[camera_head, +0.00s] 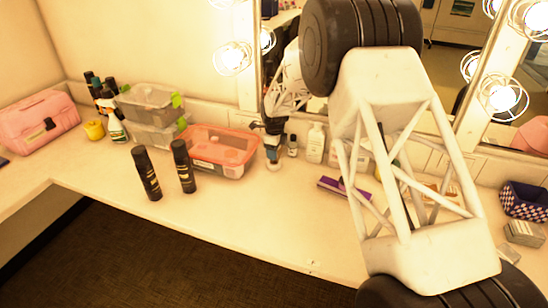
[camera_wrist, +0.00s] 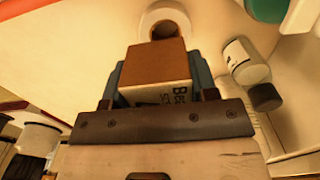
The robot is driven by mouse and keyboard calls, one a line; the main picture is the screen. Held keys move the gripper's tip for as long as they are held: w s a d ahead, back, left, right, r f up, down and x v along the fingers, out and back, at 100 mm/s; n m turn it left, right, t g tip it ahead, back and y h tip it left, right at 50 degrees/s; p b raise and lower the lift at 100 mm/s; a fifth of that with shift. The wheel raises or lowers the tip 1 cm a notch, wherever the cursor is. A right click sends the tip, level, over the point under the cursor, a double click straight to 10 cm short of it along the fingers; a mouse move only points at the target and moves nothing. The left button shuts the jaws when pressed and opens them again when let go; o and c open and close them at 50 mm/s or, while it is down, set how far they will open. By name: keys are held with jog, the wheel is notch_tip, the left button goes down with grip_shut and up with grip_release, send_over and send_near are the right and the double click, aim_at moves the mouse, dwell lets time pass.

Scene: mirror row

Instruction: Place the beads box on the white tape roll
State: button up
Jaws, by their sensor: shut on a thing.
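The beads box (camera_wrist: 154,68), brown with dark lettering on a pale side, sits between the blue-grey fingers of my gripper (camera_wrist: 157,80) in the wrist view. My gripper is shut on it. The white tape roll (camera_wrist: 166,18) lies just beyond the box in the wrist view, its hole facing the camera. The box covers the roll's near part there, so I cannot tell whether they touch. In the head view my gripper (camera_head: 272,140) points down at the counter near the mirror, right of the clear red-rimmed container. The box and roll are too small to make out surely there.
The red-rimmed container (camera_head: 222,150) stands close left of my gripper, with two dark cans (camera_head: 183,166) further left. White bottles (camera_head: 315,143) stand close right, and a purple object (camera_head: 343,188) lies further right. A white bottle with a dark cap (camera_wrist: 245,63) is beside the box. The front counter is clear.

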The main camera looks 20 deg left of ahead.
aim_at(274, 162)
jog(key=shift+w+a, duration=0.15)
jog(key=shift+w, duration=0.1)
jog(key=shift+w+f, duration=0.1)
jog(key=shift+f, duration=1.7)
jog(key=shift+f, duration=0.15)
jog(key=o, duration=0.9)
jog(key=shift+o, duration=0.2)
jog(key=shift+r, duration=6.15)
